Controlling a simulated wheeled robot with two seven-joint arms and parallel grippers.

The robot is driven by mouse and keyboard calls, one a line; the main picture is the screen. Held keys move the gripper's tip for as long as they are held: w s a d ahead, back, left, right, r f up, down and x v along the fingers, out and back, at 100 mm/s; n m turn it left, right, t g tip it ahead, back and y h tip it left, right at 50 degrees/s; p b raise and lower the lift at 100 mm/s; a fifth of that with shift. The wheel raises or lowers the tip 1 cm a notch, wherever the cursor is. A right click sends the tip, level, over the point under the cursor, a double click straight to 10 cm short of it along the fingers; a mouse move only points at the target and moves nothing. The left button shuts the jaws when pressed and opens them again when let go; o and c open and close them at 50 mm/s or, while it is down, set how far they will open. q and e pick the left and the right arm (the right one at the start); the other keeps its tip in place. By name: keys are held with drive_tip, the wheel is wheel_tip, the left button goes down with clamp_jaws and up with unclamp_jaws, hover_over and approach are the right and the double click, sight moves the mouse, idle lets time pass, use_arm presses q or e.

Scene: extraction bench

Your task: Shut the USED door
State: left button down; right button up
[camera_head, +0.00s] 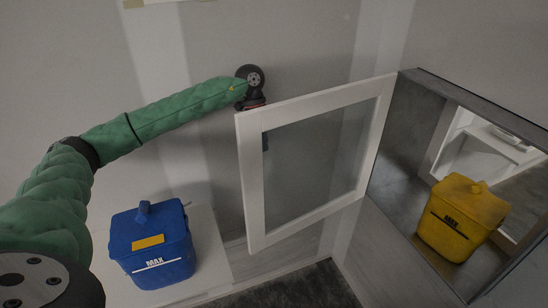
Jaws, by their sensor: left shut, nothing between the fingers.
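A white-framed glass door (250,190) stands swung open in the middle, its right edge at the opening of a grey cabinet (465,95). No USED label is readable on it. My left arm, in a green sleeve, reaches in from the left to the door's upper left corner. My left gripper (265,142) is shut and empty, pointing down behind the door's free edge. The frame hides part of it, and a dark bit shows through the glass. I cannot tell whether it touches the door. My right gripper is not in view.
A yellow lidded bin (462,217) with a black-edged label stands in the cabinet opening at right. A blue lidded bin (152,245) marked MAX stands on a white surface (212,255) at lower left. A grey wall is behind the arm.

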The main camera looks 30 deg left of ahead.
sight(276, 178)
use_arm(q)
drive_tip(key=s+d+f, duration=0.1)
drive_tip(key=d+f, duration=0.1)
drive_tip(key=f, duration=0.1)
drive_tip(key=s+d+f+b, duration=0.1)
drive_tip(key=d+f, duration=0.1)
drive_tip(key=f, duration=0.1)
drive_tip(key=s+d+f+b, duration=0.1)
drive_tip(key=s+d+f, duration=0.1)
drive_tip(key=shift+d+f, duration=0.2)
drive_tip(key=shift+f, duration=0.2)
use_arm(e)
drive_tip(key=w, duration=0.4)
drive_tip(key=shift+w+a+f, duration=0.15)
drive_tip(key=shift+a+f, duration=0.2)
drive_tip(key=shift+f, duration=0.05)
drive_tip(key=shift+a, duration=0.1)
